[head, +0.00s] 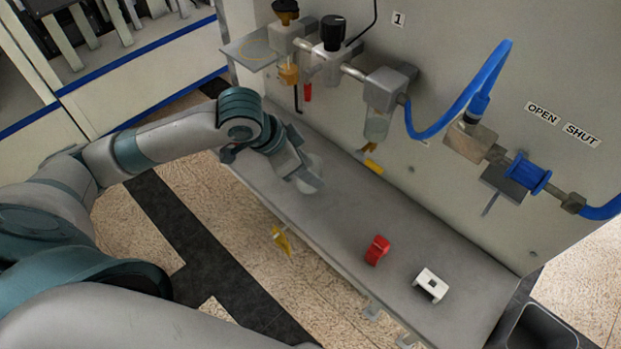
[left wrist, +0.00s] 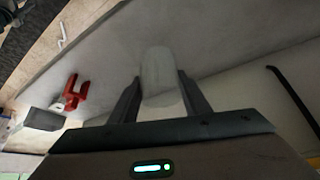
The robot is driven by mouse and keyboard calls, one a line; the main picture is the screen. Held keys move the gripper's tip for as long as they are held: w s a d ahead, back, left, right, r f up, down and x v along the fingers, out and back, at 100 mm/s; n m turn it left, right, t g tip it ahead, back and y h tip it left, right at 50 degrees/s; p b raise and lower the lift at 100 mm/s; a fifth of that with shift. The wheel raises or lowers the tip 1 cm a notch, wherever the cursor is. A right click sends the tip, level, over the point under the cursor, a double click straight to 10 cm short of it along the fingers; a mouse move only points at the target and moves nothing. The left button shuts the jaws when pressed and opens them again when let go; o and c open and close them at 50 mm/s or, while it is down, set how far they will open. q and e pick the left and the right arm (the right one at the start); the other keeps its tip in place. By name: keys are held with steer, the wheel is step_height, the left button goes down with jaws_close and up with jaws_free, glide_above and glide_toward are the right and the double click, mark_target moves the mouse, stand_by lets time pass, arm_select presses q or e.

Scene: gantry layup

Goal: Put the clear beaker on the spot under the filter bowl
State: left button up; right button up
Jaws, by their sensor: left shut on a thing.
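The clear beaker (head: 314,163) is faint and whitish in the head view, at my left gripper (head: 308,182) over the grey shelf. In the left wrist view the beaker (left wrist: 158,76) sits between the two dark fingers (left wrist: 160,98), which are shut on it. I cannot tell whether its base touches the shelf. A clear filter bowl (head: 377,125) hangs under a grey block on the panel, right of the gripper, with a yellow piece (head: 371,163) below it. No marked spot shows clearly under this bowl. My right gripper is out of view.
A red clip-like piece (head: 377,250) and a white block (head: 432,285) lie on the right part of the shelf (head: 330,225). An amber bowl (head: 288,74) hangs further left. Blue hose (head: 445,128) loops from the panel.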

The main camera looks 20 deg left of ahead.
arm_select(q)
steer(key=shift+f, duration=0.3)
steer(key=shift+f+p, duration=0.35)
steer(key=shift+f, duration=1.5)
steer(key=shift+f, duration=0.1)
steer(key=o, duration=1)
steer(key=shift+o, duration=0.2)
